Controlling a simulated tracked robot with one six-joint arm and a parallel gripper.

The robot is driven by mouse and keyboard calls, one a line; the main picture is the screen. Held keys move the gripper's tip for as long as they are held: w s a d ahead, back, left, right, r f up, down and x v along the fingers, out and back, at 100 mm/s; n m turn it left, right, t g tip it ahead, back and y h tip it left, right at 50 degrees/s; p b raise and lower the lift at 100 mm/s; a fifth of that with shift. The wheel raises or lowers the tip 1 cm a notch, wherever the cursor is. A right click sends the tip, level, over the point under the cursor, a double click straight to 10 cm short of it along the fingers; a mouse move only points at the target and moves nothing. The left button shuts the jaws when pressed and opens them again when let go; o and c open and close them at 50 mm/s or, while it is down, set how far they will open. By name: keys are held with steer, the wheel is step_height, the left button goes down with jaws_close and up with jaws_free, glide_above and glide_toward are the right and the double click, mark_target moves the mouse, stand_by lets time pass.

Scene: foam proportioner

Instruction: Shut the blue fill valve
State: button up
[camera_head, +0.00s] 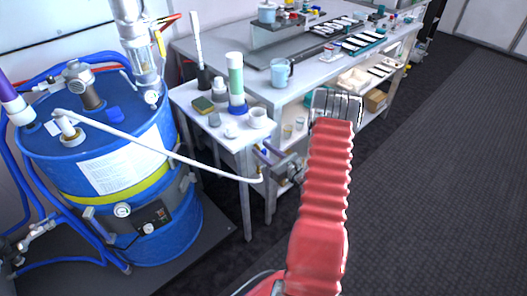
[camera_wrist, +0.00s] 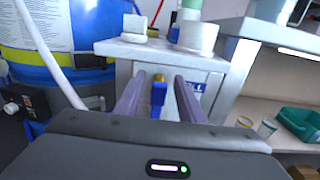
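The blue fill valve (camera_wrist: 158,96) shows in the wrist view as a small blue handle pointing down below a brass-coloured part, in front of the small white table's side. A partly covered label ending in "LL" (camera_wrist: 196,87) is just right of it. The valve is mostly hidden there, with only a small blue spot between the fingers.
The small white table (camera_head: 190,98) carries a green-and-white bottle (camera_head: 236,78), a white mug (camera_head: 258,117) and small items. A blue drum (camera_head: 100,180) stands left, with a white hose (camera_head: 160,150) hanging across to the table. A long workbench (camera_head: 325,70) is behind; open floor lies right.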

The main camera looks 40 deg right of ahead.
steer(key=shift+c, duration=0.4)
jaws_close()
steer(key=shift+d, duration=0.1)
stand_by(0.3)
